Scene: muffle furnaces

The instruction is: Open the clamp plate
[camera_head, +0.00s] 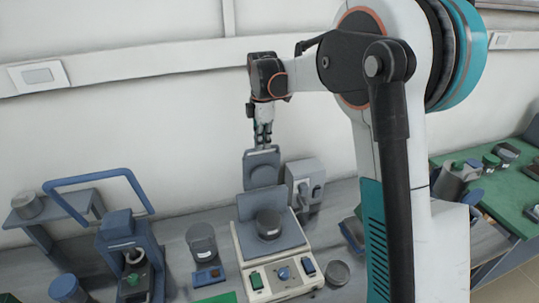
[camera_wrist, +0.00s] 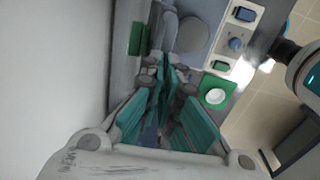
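The clamp plate (camera_head: 262,168) is a blue-grey panel standing nearly upright at the back of a white-based device (camera_head: 243,262) in the head view. A dark round piece (camera_head: 269,223) sits on the device's flat grey plate (camera_head: 288,240) below it. My gripper (camera_head: 263,146) points down at the top edge of the clamp plate, its fingertips at or touching that edge. In the wrist view my gripper (camera_wrist: 166,72) shows teal fingers drawn close together. The plate's edge between or beyond the tips is largely hidden, so I cannot tell whether they grip it.
A grey box (camera_head: 305,182) stands right behind the device. A dark cup (camera_head: 201,242) stands to its left and a small round dish (camera_head: 337,272) to its right. A blue-framed apparatus (camera_head: 128,245) is further left. The wall is close behind my gripper.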

